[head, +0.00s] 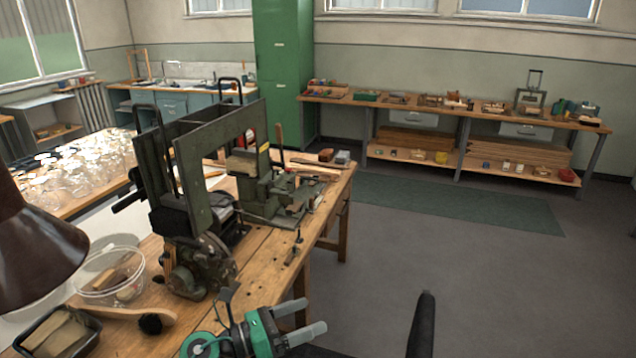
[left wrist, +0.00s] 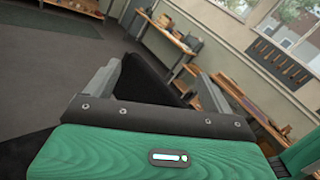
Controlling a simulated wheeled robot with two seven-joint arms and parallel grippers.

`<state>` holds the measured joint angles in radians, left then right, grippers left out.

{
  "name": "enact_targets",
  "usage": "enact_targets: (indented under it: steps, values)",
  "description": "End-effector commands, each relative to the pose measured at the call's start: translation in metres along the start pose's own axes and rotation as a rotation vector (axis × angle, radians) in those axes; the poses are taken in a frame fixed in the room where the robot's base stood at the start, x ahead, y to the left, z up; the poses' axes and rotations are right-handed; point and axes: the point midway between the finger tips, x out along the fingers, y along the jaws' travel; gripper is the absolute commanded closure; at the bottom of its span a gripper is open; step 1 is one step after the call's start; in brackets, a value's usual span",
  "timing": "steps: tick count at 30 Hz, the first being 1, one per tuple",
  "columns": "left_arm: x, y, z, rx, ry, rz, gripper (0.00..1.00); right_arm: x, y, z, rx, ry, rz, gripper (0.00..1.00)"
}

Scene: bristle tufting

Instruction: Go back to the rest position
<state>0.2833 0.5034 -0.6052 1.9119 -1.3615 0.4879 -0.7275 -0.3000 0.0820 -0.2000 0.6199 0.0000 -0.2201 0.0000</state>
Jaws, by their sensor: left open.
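My left gripper (head: 309,316) is at the bottom of the head view, beside the front edge of the wooden workbench (head: 190,318). Its two grey fingers are apart and point right, with nothing between them in the head view. In the left wrist view the open gripper (left wrist: 158,78) faces the room. A dark shape shows behind the fingers there, and I cannot tell what it is. The green tufting machine (head: 215,150) stands upright on the bench, apart from the gripper. My right gripper is not in view.
A clear bowl (head: 110,275), a wooden brush handle (head: 125,313) and a dark tray (head: 58,335) lie at the bench's near left. A brown lamp shade (head: 35,250) hangs at the left edge. Open floor (head: 440,255) lies right of the bench. A long shelf bench (head: 455,118) lines the wall.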

Motion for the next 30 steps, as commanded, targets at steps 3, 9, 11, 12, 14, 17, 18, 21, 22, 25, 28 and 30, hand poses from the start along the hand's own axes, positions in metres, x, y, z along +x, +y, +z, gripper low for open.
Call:
enact_targets:
  steps: [3, 9, 11, 12, 14, 17, 18, 21, 22, 25, 28, 30]
  values:
    - [-0.009, -0.004, 0.024, -0.215, -0.208, 0.062, 0.14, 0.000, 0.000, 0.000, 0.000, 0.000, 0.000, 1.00]
    - [-0.043, 0.010, 0.050, -0.596, -0.534, 0.189, 0.14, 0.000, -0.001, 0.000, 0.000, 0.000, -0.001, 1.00]
    - [-0.058, 0.017, 0.052, -0.715, -0.626, 0.233, 0.14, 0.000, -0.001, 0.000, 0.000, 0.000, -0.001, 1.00]
    - [-0.068, 0.022, 0.051, -0.794, -0.686, 0.263, 0.14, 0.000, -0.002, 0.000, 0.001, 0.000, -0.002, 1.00]
    - [-0.084, 0.029, 0.048, -0.913, -0.774, 0.311, 0.14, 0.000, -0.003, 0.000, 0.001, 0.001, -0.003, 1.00]
    - [-0.112, 0.041, 0.035, -1.111, -0.914, 0.398, 0.14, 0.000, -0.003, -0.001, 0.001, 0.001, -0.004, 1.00]
    - [-0.124, 0.044, 0.028, -1.190, -0.967, 0.433, 0.14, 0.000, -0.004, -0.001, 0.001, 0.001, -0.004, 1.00]
    - [-0.152, 0.051, 0.004, -1.386, -1.097, 0.531, 0.14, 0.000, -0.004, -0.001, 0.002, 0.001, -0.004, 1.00]
    - [-0.161, 0.052, -0.005, -1.444, -1.135, 0.565, 0.14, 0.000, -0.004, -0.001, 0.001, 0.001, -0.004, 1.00]
    - [-0.189, 0.050, -0.036, -1.634, -1.253, 0.676, 0.14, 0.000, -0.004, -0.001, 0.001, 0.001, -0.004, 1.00]
    - [-0.214, 0.041, -0.071, -1.818, -1.363, 0.800, 0.14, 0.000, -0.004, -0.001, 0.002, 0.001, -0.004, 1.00]
    - [-0.231, 0.030, -0.096, -1.940, -1.434, 0.894, 0.14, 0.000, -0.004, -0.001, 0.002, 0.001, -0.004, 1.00]
